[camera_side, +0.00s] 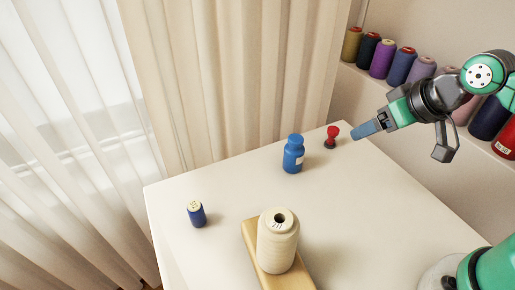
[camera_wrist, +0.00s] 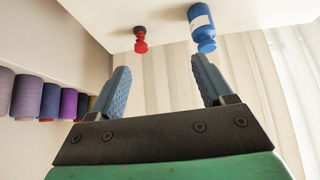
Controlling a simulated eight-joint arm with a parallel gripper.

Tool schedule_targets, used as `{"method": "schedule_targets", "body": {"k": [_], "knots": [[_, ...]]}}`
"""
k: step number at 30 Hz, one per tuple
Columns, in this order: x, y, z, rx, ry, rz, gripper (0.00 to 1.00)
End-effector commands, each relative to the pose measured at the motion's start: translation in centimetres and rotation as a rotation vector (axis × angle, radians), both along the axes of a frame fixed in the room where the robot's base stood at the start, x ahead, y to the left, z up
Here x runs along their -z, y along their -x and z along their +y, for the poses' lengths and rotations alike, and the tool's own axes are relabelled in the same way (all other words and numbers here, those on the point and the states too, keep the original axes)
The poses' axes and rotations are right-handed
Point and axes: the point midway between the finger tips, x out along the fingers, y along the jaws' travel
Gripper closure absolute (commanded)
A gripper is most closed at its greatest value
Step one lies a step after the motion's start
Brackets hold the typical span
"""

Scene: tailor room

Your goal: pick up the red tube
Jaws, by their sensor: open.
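A small red object with a dark base (camera_side: 332,134), the only thing here that could be the red tube, stands near the far corner of the white table (camera_side: 360,208). In the wrist view the red object (camera_wrist: 141,42) shows upside down, ahead of my gripper and between the lines of its fingers. My gripper (camera_side: 358,133) is at the right of the red object in the side view, apart from it. In the wrist view its two blue fingers (camera_wrist: 164,78) are spread with nothing between them.
A blue bottle (camera_side: 293,155) stands left of the red object, close to it. A blue thread spool (camera_side: 197,214) and a cream cone (camera_side: 278,240) on a wooden block (camera_side: 255,250) are nearer the front. Coloured spools (camera_side: 382,58) line a shelf behind. The table's right part is clear.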

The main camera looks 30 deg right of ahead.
Motion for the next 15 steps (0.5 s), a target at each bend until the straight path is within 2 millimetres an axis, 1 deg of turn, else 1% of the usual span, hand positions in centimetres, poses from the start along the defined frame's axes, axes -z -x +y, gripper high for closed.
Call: {"method": "schedule_targets", "body": {"k": [5,10,15], "knots": [[0.1,-1.0,-0.2,-0.042,-0.023,0.044,0.27],[0.8,-3.6,-0.8,-0.177,-0.095,0.106,0.27],[2.1,-6.6,-1.9,-0.357,-0.187,0.095,0.27]]}}
